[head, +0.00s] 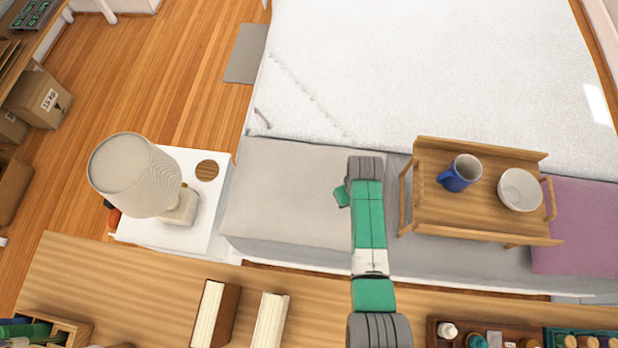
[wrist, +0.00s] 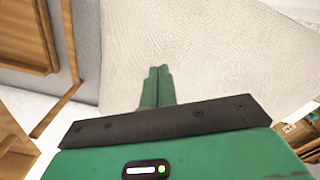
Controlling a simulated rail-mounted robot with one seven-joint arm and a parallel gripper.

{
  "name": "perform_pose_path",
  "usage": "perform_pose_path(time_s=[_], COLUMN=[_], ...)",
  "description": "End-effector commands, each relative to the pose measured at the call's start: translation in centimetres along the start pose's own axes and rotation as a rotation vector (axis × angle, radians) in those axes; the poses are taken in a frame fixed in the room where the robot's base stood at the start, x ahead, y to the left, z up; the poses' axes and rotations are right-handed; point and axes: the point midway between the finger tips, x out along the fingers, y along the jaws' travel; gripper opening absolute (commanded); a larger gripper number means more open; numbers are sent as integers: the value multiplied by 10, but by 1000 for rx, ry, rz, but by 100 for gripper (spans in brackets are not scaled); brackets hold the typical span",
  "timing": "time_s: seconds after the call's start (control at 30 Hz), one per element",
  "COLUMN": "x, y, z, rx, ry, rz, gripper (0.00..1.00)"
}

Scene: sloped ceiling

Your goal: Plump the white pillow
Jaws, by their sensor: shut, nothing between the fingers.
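The white pillow (head: 285,190) lies flat at the near end of the bed, left of the tray, and looks pale off-white and fairly smooth. My gripper (head: 341,196) is over the pillow's right part, partly hidden by my wrist. In the wrist view the pillow (wrist: 205,45) fills the area beyond the fingers. There my green fingertips (wrist: 159,72) are together with nothing between them, pointing toward the pillow. I cannot tell whether they touch it.
A wooden bed tray (head: 465,215) with a blue mug (head: 460,173) and a white bowl (head: 520,189) stands close to my arm's right. A purple pillow (head: 580,225) lies further right. A lamp (head: 140,175) stands on the white nightstand (head: 215,165) at left. A wooden shelf (head: 130,285) runs in front.

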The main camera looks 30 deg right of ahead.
Motion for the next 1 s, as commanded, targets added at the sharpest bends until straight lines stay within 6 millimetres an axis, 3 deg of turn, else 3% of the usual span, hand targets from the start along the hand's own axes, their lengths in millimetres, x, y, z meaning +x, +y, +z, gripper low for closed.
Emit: perform_pose_path(time_s=[1.0], x=[26], y=[0], z=[0], rx=[0], ry=[0], rz=[0], gripper=[0])
